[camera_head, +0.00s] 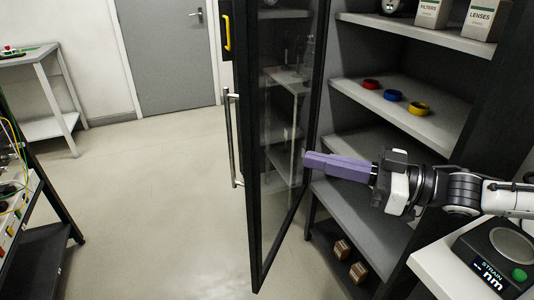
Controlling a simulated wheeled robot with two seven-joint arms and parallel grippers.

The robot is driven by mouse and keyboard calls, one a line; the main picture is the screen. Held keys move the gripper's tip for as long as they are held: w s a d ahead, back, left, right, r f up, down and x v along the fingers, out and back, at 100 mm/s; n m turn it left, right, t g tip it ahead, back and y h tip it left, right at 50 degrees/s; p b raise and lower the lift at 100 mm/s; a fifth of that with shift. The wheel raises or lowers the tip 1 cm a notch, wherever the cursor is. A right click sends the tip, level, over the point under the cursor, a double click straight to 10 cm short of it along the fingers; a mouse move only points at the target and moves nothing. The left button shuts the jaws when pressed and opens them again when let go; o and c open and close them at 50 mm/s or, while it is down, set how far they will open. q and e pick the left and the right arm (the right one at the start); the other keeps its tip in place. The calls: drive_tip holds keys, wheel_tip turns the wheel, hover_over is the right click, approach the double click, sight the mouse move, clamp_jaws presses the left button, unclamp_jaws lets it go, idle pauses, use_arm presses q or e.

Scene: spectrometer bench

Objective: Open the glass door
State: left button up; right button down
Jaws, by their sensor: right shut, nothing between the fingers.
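The glass door (281,130) has a dark frame and stands swung well out from the dark cabinet, so the shelves inside show. Its long metal handle (232,138) is on the door's outer face, on the left. My right gripper (308,163) has purple fingers that are shut and empty. It reaches in from the right, in front of the open cabinet, with its tips close to the door's inner side near the frame edge. I cannot tell whether the tips touch the door. My left gripper is not in view.
The cabinet shelves (437,127) hold red, blue and yellow rings and boxes marked FILTERS and LENSES. Brown blocks (343,248) lie at the bottom. A white bench with a strain meter (491,262) is at lower right. The floor (165,215) left of the door is clear.

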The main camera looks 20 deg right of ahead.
sight(252, 144)
drive_tip(key=p+x, duration=0.1)
drive_tip(key=x, duration=0.2)
drive_tip(key=p+x, duration=0.1)
drive_tip(key=x, duration=0.2)
drive_tip(key=p+x, duration=0.1)
drive_tip(key=x, duration=0.2)
drive_tip(key=shift+w+a+r, duration=0.2)
drive_tip(key=shift+w+r, duration=0.05)
drive_tip(key=shift+w+a+f, duration=0.15)
drive_tip(key=shift+w+a, duration=0.2)
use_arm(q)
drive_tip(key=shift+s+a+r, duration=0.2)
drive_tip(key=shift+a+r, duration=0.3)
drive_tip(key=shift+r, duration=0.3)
use_arm(e)
drive_tip(key=shift+w, duration=0.1)
